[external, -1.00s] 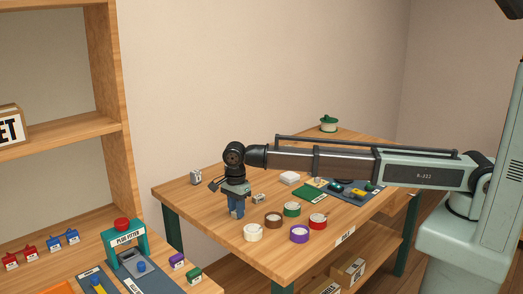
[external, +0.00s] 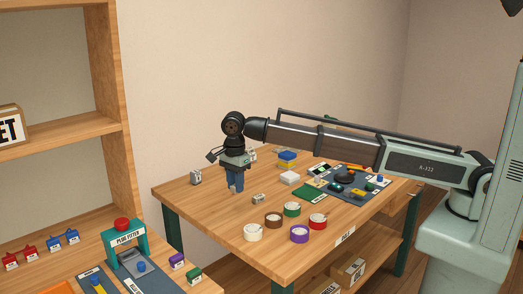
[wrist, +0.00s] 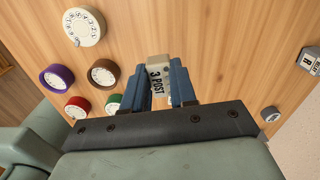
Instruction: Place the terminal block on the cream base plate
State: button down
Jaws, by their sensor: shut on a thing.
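My gripper (external: 236,187) is above the left part of the wooden table, fingers pointing down. In the wrist view its blue fingers (wrist: 158,92) are shut on a pale terminal block (wrist: 158,76) labelled "3 POST". The block is hidden by the fingers in the external view. A cream round piece (external: 253,232) stands at the table's front left; in the wrist view it is at upper left with a number dial (wrist: 84,27). A flat white piece (external: 290,177) lies farther back. I cannot tell which is the cream base plate.
Brown (external: 273,219), green (external: 292,209), purple (external: 299,233) and red (external: 318,220) round pieces stand near the cream one. A small block (external: 258,198) lies behind them, another (external: 196,177) at the table's back left. A dark mat (external: 350,190) holds small parts at right.

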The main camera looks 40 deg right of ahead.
jog(key=w+d+m, duration=0.2)
jog(key=w+d, duration=0.6)
jog(key=d, duration=1.1)
jog(key=w+d+r+m, duration=0.1)
jog(key=w+d+m, duration=0.2)
jog(key=w+d, duration=1)
jog(key=w+d+m, duration=0.2)
jog(key=w+d, duration=0.1)
jog(key=d, duration=2.1)
jog(key=shift+w+f+n, duration=0.35)
jog(key=shift+f+n, duration=0.6)
jog(key=shift+f, duration=0.65)
jog(key=shift+w+f+n, duration=0.35)
jog(key=shift+f+n, duration=0.65)
jog(key=shift+f, duration=0.65)
jog(key=shift+w+f+n, duration=0.35)
jog(key=shift+f+n, duration=0.6)
jog(key=shift+f, duration=0.65)
jog(key=shift+f, duration=0.15)
jog(key=c, duration=0.9)
grip_release()
